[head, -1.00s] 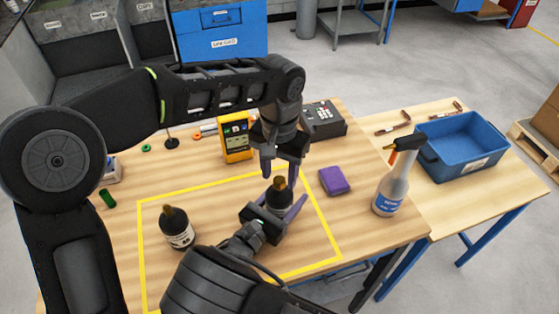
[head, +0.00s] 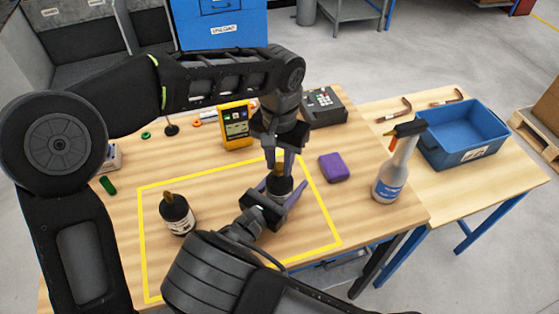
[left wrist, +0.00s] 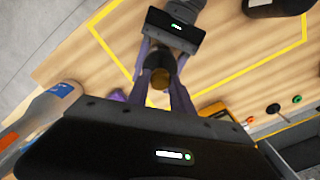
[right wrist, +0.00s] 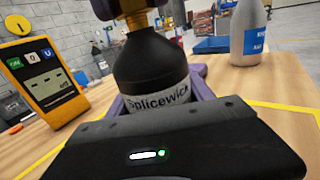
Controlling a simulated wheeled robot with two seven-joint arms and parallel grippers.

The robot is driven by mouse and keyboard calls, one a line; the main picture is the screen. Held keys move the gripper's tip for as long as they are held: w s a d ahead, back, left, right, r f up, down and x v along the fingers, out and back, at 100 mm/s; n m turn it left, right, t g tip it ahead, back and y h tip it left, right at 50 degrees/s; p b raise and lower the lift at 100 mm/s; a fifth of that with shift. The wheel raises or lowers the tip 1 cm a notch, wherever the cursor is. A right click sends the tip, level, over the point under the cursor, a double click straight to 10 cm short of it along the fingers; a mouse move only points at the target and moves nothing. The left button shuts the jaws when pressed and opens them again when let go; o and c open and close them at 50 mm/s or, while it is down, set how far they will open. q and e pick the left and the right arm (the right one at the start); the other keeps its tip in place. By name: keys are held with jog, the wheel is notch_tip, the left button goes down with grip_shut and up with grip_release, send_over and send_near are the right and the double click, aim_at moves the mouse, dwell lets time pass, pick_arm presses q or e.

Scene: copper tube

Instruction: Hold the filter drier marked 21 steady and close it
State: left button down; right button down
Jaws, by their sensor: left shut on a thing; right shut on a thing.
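A dark, bottle-shaped filter drier (head: 279,186) stands upright inside the yellow outline; its brass-coloured top (left wrist: 160,77) shows in the left wrist view. In the right wrist view its black body (right wrist: 153,70) has a label reading "Splicewick"; no 21 is legible. My right gripper (head: 281,192) is shut around its body from the front. My left gripper (head: 279,163) points down from above, its fingers shut on the brass top. The fingers partly hide the top, and I cannot tell how it sits on the neck. A similar dark bottle (head: 177,217) stands at the left, apart from both grippers.
A yellow meter (head: 236,128) stands behind the grippers. A purple block (head: 334,168) and a spray bottle (head: 391,175) are to the right. A blue bin (head: 462,140) and copper tubes (head: 394,111) lie on the side table.

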aim_at(278, 189)
dwell(0.4)
pick_arm(q)
jog(key=c, duration=1.1)
grip_release()
jog(key=shift+o, duration=0.2)
jog(key=shift+r, duration=0.1)
notch_tip(278, 189, up, 7)
jog(key=shift+r, duration=0.2)
pick_arm(e)
jog(key=shift+c, duration=1.5)
grip_release()
pick_arm(q)
jog(key=shift+f, duration=0.1)
notch_tip(278, 189, down, 2)
jog(key=shift+f+b, duration=0.1)
jog(key=shift+b, duration=1)
pick_arm(e)
jog(key=v, duration=0.6)
jog(key=shift+s+a+f, duration=0.15)
jog(key=shift+s+a, duration=0.4)
jog(key=shift+s, duration=0.2)
